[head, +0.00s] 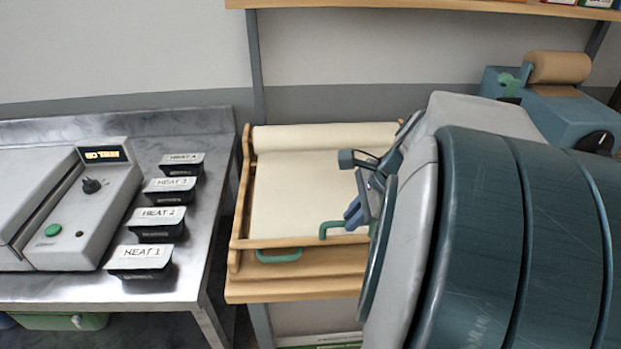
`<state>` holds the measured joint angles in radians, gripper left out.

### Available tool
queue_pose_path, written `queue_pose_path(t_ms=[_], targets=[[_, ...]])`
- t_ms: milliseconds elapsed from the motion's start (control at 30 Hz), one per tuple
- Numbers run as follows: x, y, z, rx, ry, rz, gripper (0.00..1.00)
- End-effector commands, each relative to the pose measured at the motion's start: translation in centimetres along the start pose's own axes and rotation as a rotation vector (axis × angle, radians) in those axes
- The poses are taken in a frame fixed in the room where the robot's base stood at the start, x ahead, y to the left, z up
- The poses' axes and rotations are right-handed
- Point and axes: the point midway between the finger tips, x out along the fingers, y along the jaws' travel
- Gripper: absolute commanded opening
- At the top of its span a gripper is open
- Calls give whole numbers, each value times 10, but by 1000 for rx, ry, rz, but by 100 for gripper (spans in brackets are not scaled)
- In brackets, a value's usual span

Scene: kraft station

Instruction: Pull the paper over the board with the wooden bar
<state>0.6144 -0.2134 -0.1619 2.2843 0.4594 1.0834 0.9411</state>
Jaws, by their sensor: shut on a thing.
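Cream paper (295,195) comes off a roll (325,136) at the back of a wooden board (290,288) and lies flat toward the front. The wooden bar (290,242) runs across the paper's front end, near the board's front edge. A green handle (324,229) stands up at the bar. My gripper (352,213), with blue fingers, is at this handle and shut on it; my arm hides the exact contact. A second green handle (280,257) is on the front, lower left. My arm hides the right side of the paper, bar and board.
A steel table (110,293) at left holds a sealing machine (75,215) and several black trays labelled HEAT (140,262). A teal dispenser with a brown roll (558,67) is at back right. A wooden shelf (430,6) runs overhead. A narrow gap separates table and board.

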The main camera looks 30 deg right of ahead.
Motion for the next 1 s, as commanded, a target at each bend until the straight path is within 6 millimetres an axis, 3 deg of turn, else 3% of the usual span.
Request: queue_pose_path(t_ms=[300, 333, 400, 767, 1000], targets=[[0, 0, 0, 0, 0, 0, 0], [0, 0, 0, 0, 0, 0, 18], [0, 0, 0, -1, 0, 0, 34], [-5, 0, 0, -2, 2, -2, 34], [-48, -1, 0, -2, 3, -6, 34]])
